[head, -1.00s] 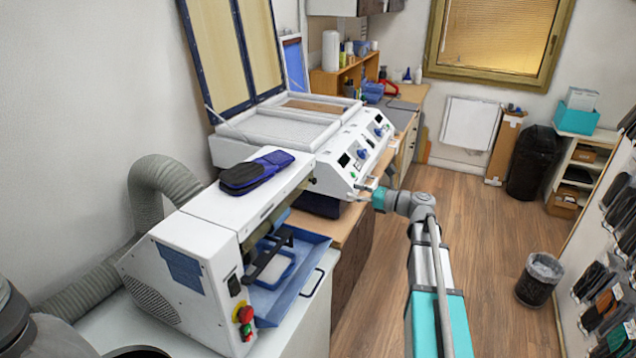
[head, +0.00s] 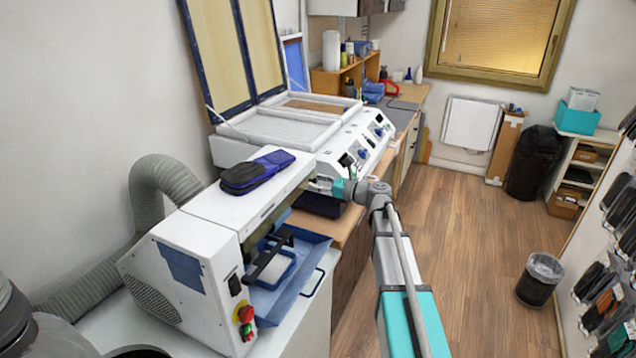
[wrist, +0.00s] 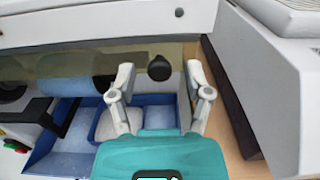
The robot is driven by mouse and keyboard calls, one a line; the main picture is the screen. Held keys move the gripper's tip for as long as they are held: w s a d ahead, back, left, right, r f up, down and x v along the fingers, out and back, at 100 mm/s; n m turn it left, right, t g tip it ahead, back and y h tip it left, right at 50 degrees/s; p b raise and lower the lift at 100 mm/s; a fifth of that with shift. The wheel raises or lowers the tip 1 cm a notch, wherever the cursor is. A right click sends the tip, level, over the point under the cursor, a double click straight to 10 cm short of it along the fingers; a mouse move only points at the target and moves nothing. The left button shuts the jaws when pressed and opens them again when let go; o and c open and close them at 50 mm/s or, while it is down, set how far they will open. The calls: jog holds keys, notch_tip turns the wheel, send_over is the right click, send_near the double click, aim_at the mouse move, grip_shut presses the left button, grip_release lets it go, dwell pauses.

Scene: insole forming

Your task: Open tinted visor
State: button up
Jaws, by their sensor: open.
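The tinted visor (wrist: 40,66) is a yellowish see-through panel under the front edge of the white machine (head: 215,215). It appears lowered, with blue parts showing through it. In the wrist view a round black knob (wrist: 159,67) stands out at the visor. My gripper (wrist: 160,74) is open, with one finger on each side of the knob; I cannot tell whether they touch it. In the head view my gripper (head: 316,184) is at the far right end of the machine's front, where it partly hides the visor.
A blue tray (head: 308,282) juts out below the machine front. A second white machine (head: 345,160) with control knobs and raised framed lids stands just beyond. Dark blue insoles (head: 255,172) lie on the first machine's top. The wooden floor to the right is clear around a bin (head: 538,280).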

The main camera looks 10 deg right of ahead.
jog(key=shift+w+a, duration=0.1)
jog(key=shift+a, duration=0.05)
grip_shut()
dwell(0.4)
